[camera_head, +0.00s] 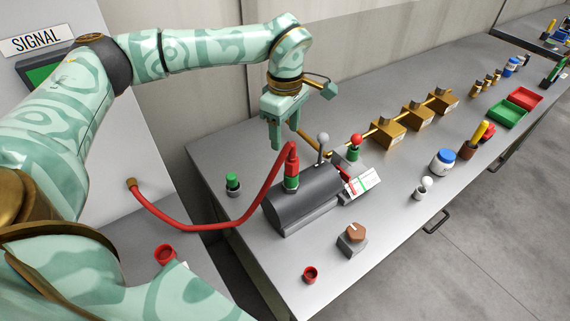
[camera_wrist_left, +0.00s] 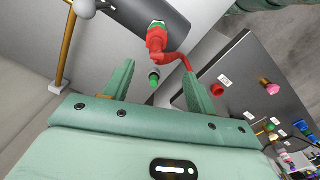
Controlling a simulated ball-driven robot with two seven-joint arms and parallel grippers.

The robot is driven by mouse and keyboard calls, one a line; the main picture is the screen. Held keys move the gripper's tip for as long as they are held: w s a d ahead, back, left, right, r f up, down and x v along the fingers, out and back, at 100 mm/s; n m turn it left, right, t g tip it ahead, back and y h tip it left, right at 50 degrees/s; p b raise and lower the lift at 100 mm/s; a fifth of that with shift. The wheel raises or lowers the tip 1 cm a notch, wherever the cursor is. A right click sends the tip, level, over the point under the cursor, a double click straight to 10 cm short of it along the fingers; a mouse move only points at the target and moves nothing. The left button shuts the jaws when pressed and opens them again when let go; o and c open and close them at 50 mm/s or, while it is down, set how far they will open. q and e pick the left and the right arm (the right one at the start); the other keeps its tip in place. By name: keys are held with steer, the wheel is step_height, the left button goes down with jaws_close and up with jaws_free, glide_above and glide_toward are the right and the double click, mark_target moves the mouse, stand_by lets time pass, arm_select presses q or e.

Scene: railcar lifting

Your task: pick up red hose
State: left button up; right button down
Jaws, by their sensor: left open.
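The port stands on top of a dark grey cylinder (camera_head: 305,196). My left gripper (camera_head: 288,143) is open, fingers pointing down, just above and beside the red fitting. In the left wrist view, the fitting (camera_wrist_left: 157,42) lies ahead of the fingers and is not between them. The gap between my left fingertips (camera_wrist_left: 160,80) looks empty. My right gripper is not in view.
A lever with a grey ball (camera_head: 323,137) and a red-topped green fitting (camera_head: 354,147) stand close to the cylinder. A green knob (camera_head: 232,181) stands left of it. Brass blocks (camera_head: 387,132) line the back. A wooden-topped knob (camera_head: 352,236) and red cup (camera_head: 310,274) are in front.

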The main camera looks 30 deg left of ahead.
mark_target(290, 148)
arm_select(q)
steer(key=d+f, duration=0.1)
steer(key=w+d+f, duration=0.1)
steer(key=d+f, duration=0.1)
steer(key=shift+w+f, duration=0.1)
steer(key=shift+w, duration=0.2)
steer(key=shift+s+a+f, duration=0.3)
steer(key=shift+a+f, duration=0.15)
steer(key=shift+f, duration=0.15)
steer(key=shift+s+a+f, duration=0.25)
steer(key=shift+a+f, duration=0.2)
steer(key=shift+f, duration=0.1)
steer(key=shift+w+d+f, duration=0.1)
steer(key=shift+f, duration=0.5)
steer(key=shift+w+d+f, duration=0.1)
steer(key=shift+f, duration=0.45)
steer(key=shift+w+d+f, duration=0.1)
steer(key=shift+f, duration=0.05)
steer(key=shift+a, duration=0.25)
steer(key=c, duration=1)
steer(key=shift+d, duration=0.1)
steer(key=shift+c, duration=0.9)
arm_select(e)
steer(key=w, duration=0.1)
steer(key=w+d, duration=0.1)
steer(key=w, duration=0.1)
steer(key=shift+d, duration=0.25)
